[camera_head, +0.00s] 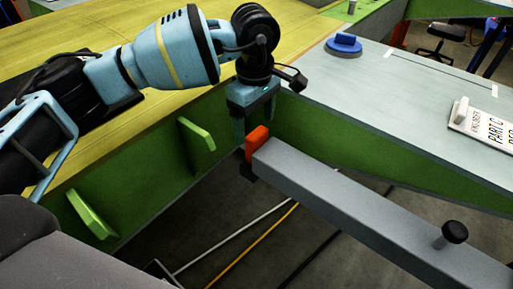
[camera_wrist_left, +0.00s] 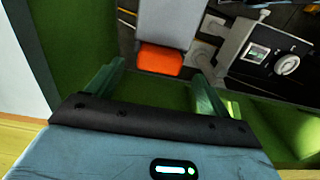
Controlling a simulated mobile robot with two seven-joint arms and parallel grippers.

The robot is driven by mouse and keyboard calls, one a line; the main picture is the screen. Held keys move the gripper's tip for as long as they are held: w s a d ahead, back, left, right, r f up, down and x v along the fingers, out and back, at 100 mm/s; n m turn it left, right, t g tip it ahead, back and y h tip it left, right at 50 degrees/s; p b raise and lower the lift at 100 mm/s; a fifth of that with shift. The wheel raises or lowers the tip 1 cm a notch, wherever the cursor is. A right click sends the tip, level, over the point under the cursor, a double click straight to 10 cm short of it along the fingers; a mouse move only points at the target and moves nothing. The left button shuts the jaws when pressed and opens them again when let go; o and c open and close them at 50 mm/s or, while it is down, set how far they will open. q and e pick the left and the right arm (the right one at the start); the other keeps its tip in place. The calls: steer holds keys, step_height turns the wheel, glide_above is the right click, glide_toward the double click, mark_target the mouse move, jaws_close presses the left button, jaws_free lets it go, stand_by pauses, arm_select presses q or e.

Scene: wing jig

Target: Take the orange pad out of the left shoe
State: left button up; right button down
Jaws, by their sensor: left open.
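The orange pad (camera_head: 257,141) sits at the near-left end of a long grey beam (camera_head: 365,208), beside the green panel. A small dark piece (camera_head: 248,171) shows under it; I cannot tell whether this is the left shoe. My left gripper (camera_head: 254,124) is open, pointing down just above the pad. In the left wrist view the orange pad (camera_wrist_left: 160,60) lies between and beyond the two green fingertips, at the end of the grey beam (camera_wrist_left: 166,22). No contact with the pad is visible. My right gripper is out of view.
Green panels with light-green tabs (camera_head: 197,134) run beside the beam. A yellow-green table (camera_head: 110,28) lies behind my left arm. A grey table (camera_head: 420,100) at right holds a blue item (camera_head: 344,45) and a labelled block. A black knob (camera_head: 454,232) stands on the beam.

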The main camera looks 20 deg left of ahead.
mark_target(257, 132)
arm_select(q)
steer(key=f, duration=0.4)
steer(key=shift+d+f, duration=0.1)
steer(key=shift+d, duration=0.1)
steer(key=c, duration=1.1)
steer(key=shift+r, duration=5.05)
